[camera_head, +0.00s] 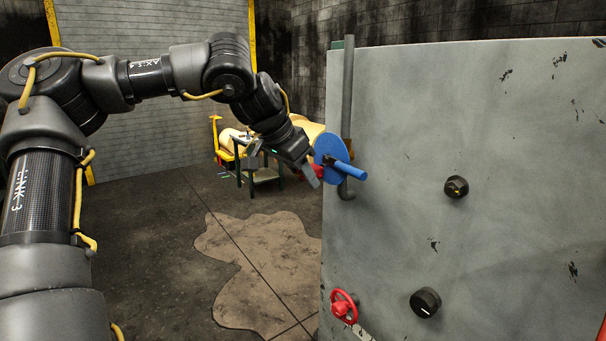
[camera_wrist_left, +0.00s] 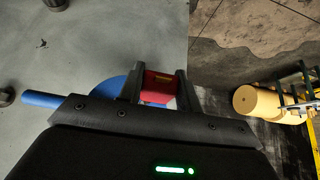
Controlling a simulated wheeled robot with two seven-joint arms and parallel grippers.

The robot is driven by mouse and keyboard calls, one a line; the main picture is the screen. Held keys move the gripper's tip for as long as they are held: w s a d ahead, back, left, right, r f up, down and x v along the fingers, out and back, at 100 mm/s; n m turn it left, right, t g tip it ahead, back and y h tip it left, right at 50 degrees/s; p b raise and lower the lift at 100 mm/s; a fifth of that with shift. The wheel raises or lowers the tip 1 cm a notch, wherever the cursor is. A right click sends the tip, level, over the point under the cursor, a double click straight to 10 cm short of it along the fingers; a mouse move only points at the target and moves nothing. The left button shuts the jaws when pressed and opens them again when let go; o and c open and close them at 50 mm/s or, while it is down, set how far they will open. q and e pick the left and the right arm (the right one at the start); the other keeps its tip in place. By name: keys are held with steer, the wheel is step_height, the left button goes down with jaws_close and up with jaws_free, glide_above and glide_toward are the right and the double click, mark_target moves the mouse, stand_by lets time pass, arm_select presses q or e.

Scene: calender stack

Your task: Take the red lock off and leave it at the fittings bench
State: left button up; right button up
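The red lock (camera_head: 318,170) shows only as a small patch beside the blue disc (camera_head: 328,149) with its blue handle, on the grey panel's left edge. In the left wrist view the red lock (camera_wrist_left: 159,88) lies between my two fingers and spans nearly the whole gap. My left gripper (camera_head: 312,174) is at the lock; the frames do not show whether the fingers press on it. The blue disc (camera_wrist_left: 108,92) is partly hidden behind my gripper. A small dark-legged bench (camera_head: 266,175) stands beyond, partly hidden by my left arm. My right gripper is out of view.
The grey panel (camera_head: 480,130) fills the right side, with a vertical pipe (camera_head: 347,100), black knobs (camera_head: 456,187) and a red handwheel (camera_head: 343,305). Yellow rolls (camera_wrist_left: 262,103) lie beyond. The stained floor (camera_head: 150,220) left of the panel is clear.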

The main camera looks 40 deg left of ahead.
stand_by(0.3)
arm_select(q)
steer(key=shift+s, duration=0.15)
steer(key=shift+s+a, duration=0.15)
steer(key=shift+s+a+b, duration=0.3)
steer(key=shift+s+b, duration=0.3)
steer(key=shift+s, duration=0.4)
steer(key=shift+s+a+b, duration=0.25)
steer(key=shift+s+b, duration=0.35)
steer(key=shift+s, duration=0.35)
steer(key=shift+s, duration=0.1)
